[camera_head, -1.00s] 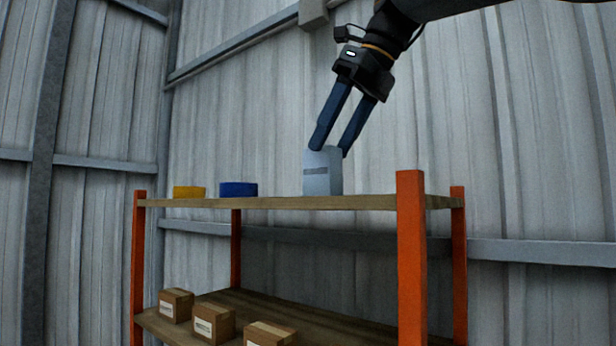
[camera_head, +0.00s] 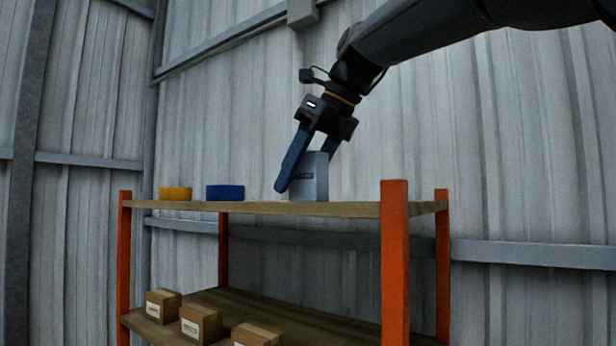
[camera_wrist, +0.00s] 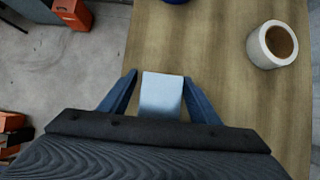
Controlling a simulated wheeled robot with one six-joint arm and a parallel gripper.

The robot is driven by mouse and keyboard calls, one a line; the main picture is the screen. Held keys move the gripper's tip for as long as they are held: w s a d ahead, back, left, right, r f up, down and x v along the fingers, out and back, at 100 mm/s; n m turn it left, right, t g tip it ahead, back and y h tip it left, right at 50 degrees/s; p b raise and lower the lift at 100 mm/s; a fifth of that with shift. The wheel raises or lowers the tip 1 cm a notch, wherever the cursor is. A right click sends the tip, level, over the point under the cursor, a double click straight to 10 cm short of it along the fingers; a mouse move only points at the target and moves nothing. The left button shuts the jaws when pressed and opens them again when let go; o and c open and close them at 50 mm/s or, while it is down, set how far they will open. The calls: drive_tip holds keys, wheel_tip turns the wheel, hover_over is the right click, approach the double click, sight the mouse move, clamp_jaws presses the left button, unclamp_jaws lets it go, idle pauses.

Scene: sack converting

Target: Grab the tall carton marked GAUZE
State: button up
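The tall carton (camera_head: 309,178) is pale grey-blue and stands upright on the top shelf, right of the blue item. Its marking is too small to read. My gripper (camera_head: 303,172) is lowered over it with blue fingers spread. One finger is at the carton's left, and the other is partly hidden behind it. In the wrist view the carton's pale top (camera_wrist: 161,95) lies between the two open fingers (camera_wrist: 160,97), with a gap on the left and little or none visible on the right.
On the wooden top shelf (camera_head: 350,209) stand a yellow item (camera_head: 176,194) and a blue item (camera_head: 225,192). The wrist view shows a white roll (camera_wrist: 272,44) at the right. Orange posts (camera_head: 395,260) frame the rack. Brown boxes (camera_head: 201,323) sit on the lower shelf.

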drive_tip(key=c, duration=1)
drive_tip(key=shift+c, duration=0.2)
drive_tip(key=shift+r, duration=0.15)
